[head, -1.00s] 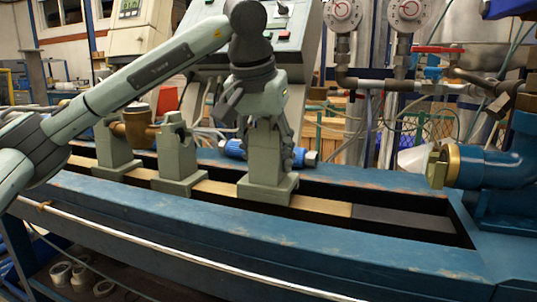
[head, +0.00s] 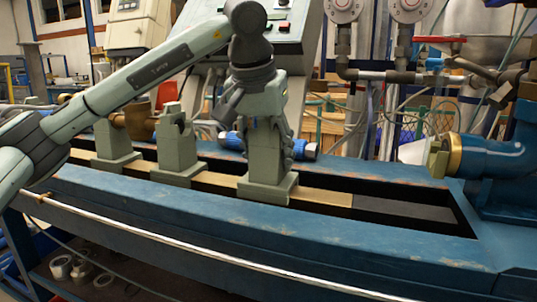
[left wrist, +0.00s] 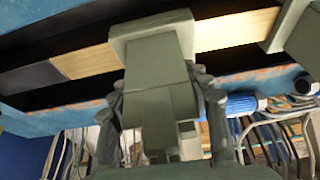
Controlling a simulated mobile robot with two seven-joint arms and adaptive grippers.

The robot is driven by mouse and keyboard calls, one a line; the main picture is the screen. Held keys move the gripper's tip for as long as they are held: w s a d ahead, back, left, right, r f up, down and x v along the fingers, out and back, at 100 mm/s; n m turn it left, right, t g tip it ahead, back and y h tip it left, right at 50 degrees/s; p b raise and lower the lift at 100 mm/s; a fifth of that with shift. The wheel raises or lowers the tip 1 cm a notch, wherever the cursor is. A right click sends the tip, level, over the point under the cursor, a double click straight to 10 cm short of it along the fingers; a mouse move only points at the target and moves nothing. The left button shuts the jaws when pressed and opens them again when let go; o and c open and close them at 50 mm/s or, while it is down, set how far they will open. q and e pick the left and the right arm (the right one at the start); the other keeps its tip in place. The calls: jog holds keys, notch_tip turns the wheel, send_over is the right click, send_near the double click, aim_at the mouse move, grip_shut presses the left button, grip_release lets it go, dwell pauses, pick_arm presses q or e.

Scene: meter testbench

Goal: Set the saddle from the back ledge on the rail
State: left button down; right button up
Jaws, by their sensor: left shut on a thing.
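The saddle (head: 266,189) is a grey-green block with a square base. It stands upright over the rail (head: 325,197), a pale wooden strip in the long slot of the blue bench. Whether its base touches the rail or hangs just above it, I cannot tell. My left gripper (head: 268,140) points down and is shut on the saddle's upper part. In the left wrist view the saddle (left wrist: 160,75) is between my two fingers, with the rail (left wrist: 235,30) passing behind its base. My right gripper is not in view.
Two similar grey-green supports, a nearer one (head: 177,150) and a farther one (head: 113,145), stand on the rail to the left. A blue fitting (head: 306,152) lies behind the saddle. A blue machine head with a brass ring (head: 454,157) is at the right. The rail right of the saddle is clear.

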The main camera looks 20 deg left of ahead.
pick_arm(q)
jog(key=shift+f, duration=0.2)
dwell(0.6)
jog(key=c, duration=0.6)
grip_release()
jog(key=shift+c, duration=0.2)
jog(key=shift+f, duration=0.15)
